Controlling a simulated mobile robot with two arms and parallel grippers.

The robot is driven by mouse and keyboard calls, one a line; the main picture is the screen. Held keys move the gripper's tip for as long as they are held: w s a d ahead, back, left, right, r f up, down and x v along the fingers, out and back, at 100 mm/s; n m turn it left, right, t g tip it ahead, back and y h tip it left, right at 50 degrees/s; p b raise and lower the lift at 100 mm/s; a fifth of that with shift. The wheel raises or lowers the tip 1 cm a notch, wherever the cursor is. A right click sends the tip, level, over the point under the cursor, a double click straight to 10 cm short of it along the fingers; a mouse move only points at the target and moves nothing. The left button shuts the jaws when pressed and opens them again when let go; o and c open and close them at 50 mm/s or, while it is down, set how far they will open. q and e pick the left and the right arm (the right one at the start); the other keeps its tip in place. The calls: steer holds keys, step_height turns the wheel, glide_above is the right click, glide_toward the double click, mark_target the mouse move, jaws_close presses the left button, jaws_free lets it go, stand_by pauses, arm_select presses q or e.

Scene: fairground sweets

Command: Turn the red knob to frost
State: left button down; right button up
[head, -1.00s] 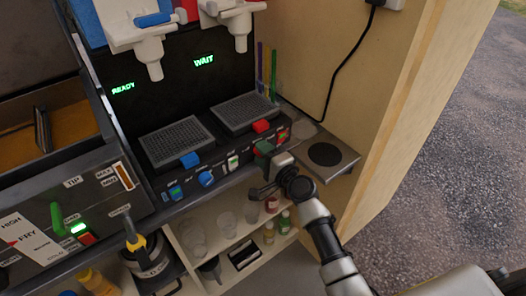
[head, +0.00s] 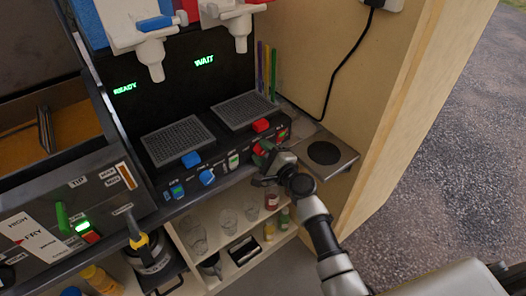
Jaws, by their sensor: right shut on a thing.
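The red knob (head: 257,150) is on the front panel of the black machine, right of the white switch (head: 233,161). My right gripper (head: 264,152) is at the knob from the front right and shut on it. The fingers hide part of the knob, and its pointer and markings cannot be read. The panel display above reads WAIT (head: 204,61) on the right and READY (head: 125,88) on the left. My left gripper is not in view.
A blue knob (head: 207,177) sits left on the same panel. A red-and-green switch (head: 282,134) is close right of the gripper. White dispensing spouts (head: 240,43) hang above two drip grates. Cups and bottles (head: 284,218) stand on the shelf below.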

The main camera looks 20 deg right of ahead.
steer(key=o, duration=0.9)
steer(key=shift+s+f, duration=0.1)
steer(key=shift+f, duration=0.05)
